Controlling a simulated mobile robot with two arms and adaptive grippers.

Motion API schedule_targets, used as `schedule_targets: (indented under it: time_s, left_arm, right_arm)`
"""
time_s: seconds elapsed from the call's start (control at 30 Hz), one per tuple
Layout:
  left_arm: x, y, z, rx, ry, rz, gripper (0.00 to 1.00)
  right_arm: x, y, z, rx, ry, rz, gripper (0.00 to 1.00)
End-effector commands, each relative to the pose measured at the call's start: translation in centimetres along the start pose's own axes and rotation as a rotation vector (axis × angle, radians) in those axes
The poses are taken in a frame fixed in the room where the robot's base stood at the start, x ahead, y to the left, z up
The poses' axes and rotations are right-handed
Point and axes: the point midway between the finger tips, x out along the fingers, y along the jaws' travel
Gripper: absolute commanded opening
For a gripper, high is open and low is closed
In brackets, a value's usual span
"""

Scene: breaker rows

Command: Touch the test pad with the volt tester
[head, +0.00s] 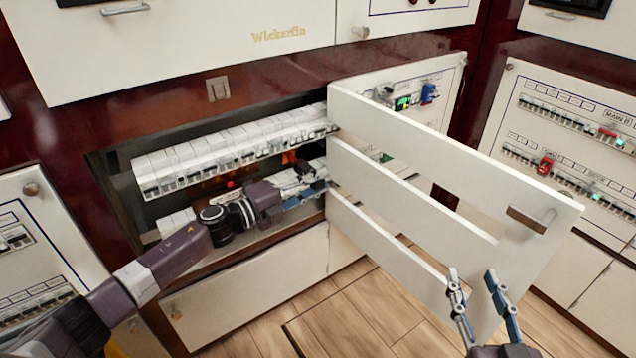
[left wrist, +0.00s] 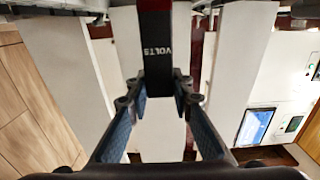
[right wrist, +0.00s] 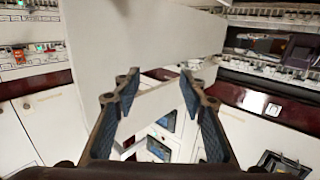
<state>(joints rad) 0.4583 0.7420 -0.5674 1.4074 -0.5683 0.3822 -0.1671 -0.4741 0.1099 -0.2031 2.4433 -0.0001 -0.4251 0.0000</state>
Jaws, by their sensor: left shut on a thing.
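My left gripper (head: 318,186) reaches into the open cabinet beside the hinge side of its slatted door. It is shut on the volt tester (left wrist: 155,50), a black body with white VOLTS lettering held upright between the fingers in the left wrist view. In the head view the tester is mostly hidden by the arm and door. My right gripper (head: 480,280) is open and empty, low in front of the door; its spread fingers also show in the right wrist view (right wrist: 157,85). I cannot make out the test pad for certain.
The open door (head: 420,165) with three white slats juts out on the right of the cabinet. A row of white breakers (head: 230,150) runs above my left arm. Another panel (head: 570,130) with green and red parts stands at the right. The wood floor (head: 350,315) is clear.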

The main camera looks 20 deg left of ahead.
Motion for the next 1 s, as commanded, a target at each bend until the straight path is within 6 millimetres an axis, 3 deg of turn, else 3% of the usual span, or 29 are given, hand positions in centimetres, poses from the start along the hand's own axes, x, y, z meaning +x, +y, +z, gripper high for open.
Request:
schedule_targets:
  time_s: [0.23, 1.0]
  left_arm:
    - [-0.1, -0.2, 0.3, 0.003, -0.010, 0.000, 0.00]
    - [0.0, -0.2, -2.7, 0.000, -0.002, -0.001, 0.00]
  right_arm:
    - [0.0, 0.0, 0.0, 0.000, -0.009, -0.001, 0.39]
    - [-2.5, 1.0, 7.7, -0.004, -0.365, 0.021, 0.39]
